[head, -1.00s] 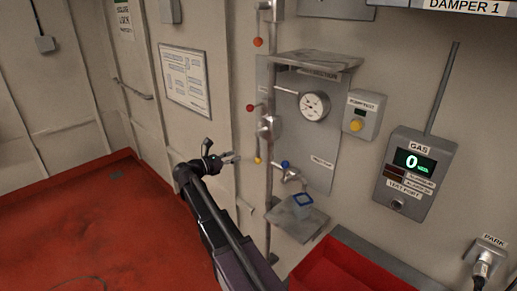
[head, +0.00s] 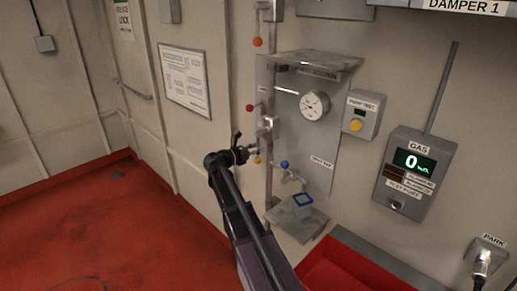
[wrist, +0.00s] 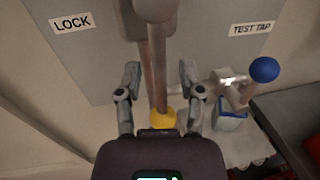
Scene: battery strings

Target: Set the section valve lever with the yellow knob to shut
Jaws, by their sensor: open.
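The section valve lever's yellow knob (head: 257,160) sits low beside the vertical pipe on the wall panel. In the wrist view the yellow knob (wrist: 163,118) is at the lower end of a rod that hangs down from a rounded grey fitting (wrist: 155,8). My gripper (wrist: 159,72) is open, with one finger on each side of the rod and knob. I see gaps on both sides, so the fingers do not grip it. In the head view my gripper (head: 246,152) is at the knob, partly hidden by my arm.
A blue-knobbed test tap (wrist: 264,69) is close to the right of my gripper, above a small shelf (head: 300,225). Levers with red (head: 249,108) and orange (head: 257,42) knobs are higher on the pipe. A gauge (head: 314,105) is on the panel.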

